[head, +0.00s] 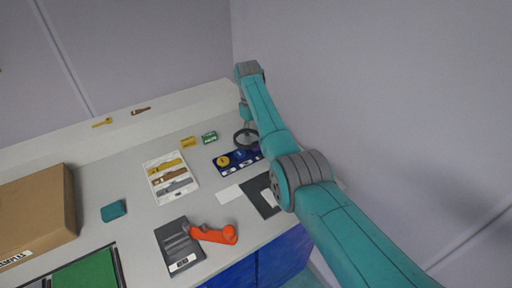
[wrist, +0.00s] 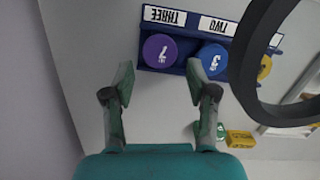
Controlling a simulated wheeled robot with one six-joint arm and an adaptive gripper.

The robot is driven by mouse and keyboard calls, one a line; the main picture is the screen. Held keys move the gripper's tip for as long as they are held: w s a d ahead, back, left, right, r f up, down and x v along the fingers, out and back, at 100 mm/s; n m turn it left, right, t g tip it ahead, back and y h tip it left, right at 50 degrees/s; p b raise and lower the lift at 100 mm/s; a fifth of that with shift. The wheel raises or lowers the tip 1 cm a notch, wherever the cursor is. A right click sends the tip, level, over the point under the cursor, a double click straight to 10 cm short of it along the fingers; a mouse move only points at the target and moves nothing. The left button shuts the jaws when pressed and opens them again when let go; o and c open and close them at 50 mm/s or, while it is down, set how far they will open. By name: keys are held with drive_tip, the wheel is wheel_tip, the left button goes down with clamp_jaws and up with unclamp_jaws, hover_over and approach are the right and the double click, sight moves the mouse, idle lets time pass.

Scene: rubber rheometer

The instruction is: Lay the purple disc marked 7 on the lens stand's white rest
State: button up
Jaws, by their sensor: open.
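The purple disc marked 7 (wrist: 160,50) sits in a blue rack (wrist: 185,71) by the label THREE in the wrist view. My gripper (wrist: 160,82) is open and empty, its fingertips apart on either side of the disc's line and short of it. A blue disc marked 3 (wrist: 214,60) and a yellow disc (wrist: 265,67) sit beside it. A large dark ring (wrist: 241,70), apparently the lens, crosses the right of the wrist view; it also shows in the head view (head: 246,138). I cannot clearly make out the white rest. The purple disc cannot be made out in the head view.
The blue rack (head: 225,168) lies near the right wall. A white tray with tools (head: 153,164), yellow and green boxes (head: 188,142), an orange tool (head: 214,234), a dark plate (head: 172,240) and a cardboard box (head: 38,210) share the bench. Bare bench lies around the teal block (head: 113,211).

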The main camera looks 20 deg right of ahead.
drive_tip(key=f, duration=0.3)
drive_tip(key=shift+s+d+f, duration=0.15)
drive_tip(key=shift+s+f, duration=0.05)
drive_tip(key=shift+f, duration=0.05)
drive_tip(key=c, duration=0.6)
drive_tip(key=shift+c, duration=0.2)
drive_tip(key=shift+r, duration=0.1)
wheel_tip(320, 180, up, 18)
drive_tip(key=shift+a, duration=0.2)
